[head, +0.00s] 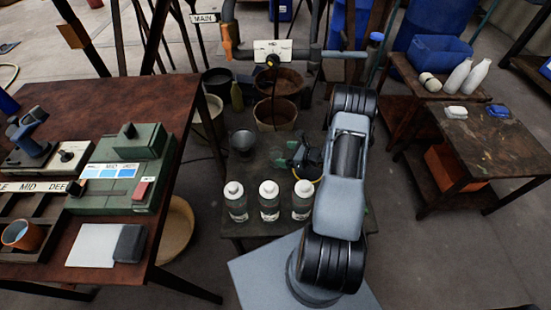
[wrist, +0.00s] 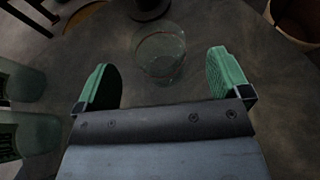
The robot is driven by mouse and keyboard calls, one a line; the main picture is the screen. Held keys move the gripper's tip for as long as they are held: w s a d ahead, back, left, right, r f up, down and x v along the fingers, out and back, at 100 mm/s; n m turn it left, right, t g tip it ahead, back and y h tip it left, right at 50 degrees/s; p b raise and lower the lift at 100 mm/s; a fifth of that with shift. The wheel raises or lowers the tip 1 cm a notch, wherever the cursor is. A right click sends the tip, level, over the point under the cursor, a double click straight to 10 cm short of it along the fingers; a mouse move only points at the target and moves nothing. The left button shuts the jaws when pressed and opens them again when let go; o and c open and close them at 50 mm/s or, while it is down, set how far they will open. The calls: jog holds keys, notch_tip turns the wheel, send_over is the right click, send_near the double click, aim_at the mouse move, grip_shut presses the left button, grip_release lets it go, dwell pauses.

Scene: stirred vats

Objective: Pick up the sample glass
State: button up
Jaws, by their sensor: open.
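The sample glass (wrist: 160,58) is a clear, see-through tumbler with a faint reddish line around it. In the wrist view it stands on the dark table top ahead of my gripper (wrist: 163,76), between the lines of its two fingers. The green-padded fingers are wide apart, with nothing gripped between them. The glass looks slightly beyond the fingertips; the exact gap is hard to tell. In the head view my gripper (head: 293,158) is low over the small dark table. I cannot make out the glass there.
Three white-capped bottles (head: 269,201) stand at the table's front. A dark cup (head: 243,142) stands left of my gripper. Buckets (head: 275,113) sit behind the table. A workbench (head: 90,102) with a green device is left; a side table (head: 490,140) is right.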

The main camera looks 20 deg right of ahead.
aim_at(280, 153)
jog(key=shift+b+x, duration=0.45)
jog(key=shift+x, duration=2.2)
jog(key=shift+s, duration=0.1)
jog(key=c, duration=1.2)
